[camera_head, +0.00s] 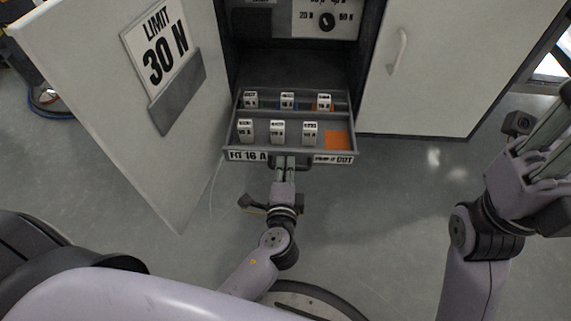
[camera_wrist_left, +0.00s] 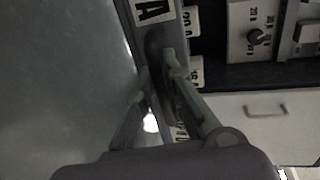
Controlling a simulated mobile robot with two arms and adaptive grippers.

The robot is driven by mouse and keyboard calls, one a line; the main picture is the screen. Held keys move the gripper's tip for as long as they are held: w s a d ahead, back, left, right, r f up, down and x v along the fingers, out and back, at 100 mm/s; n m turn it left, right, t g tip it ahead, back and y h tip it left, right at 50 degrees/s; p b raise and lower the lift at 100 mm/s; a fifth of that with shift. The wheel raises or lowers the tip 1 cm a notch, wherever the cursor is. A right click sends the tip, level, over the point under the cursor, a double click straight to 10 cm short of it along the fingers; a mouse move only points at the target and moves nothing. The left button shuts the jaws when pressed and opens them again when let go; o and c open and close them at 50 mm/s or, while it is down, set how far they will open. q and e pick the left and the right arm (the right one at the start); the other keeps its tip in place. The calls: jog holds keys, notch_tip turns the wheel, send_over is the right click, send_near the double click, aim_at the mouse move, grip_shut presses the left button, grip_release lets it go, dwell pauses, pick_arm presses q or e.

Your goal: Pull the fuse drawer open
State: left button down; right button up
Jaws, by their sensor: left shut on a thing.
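The grey fuse drawer (camera_head: 352,120) stands out from the dark cabinet opening, and its inside shows from above. It holds several white labelled fuses (camera_head: 278,131) in two rows. The front right place is bare orange (camera_head: 338,140). The drawer front has a "FIT 16 A" label (camera_head: 248,155) and a second label ending in "OUT" (camera_head: 333,159). My left gripper (camera_head: 285,166) is at the middle of the drawer front, shut on the dark handle (camera_head: 304,163). The handle also shows between the fingers in the left wrist view (camera_wrist_left: 154,45). My right gripper (camera_head: 553,125) is away at the right, partly cut off.
An open door (camera_head: 95,60) with a "LIMIT 30 N" sign (camera_head: 158,40) stands left of the drawer. A closed door (camera_head: 430,80) with a white handle is at the right. A panel with a dial (camera_head: 325,20) is above. The floor before the right door is clear.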

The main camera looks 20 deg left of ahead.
dwell(0.3)
pick_arm(q)
jog(key=c, duration=2)
grip_release()
jog(key=shift+o, duration=0.2)
jog(key=v, duration=1.2)
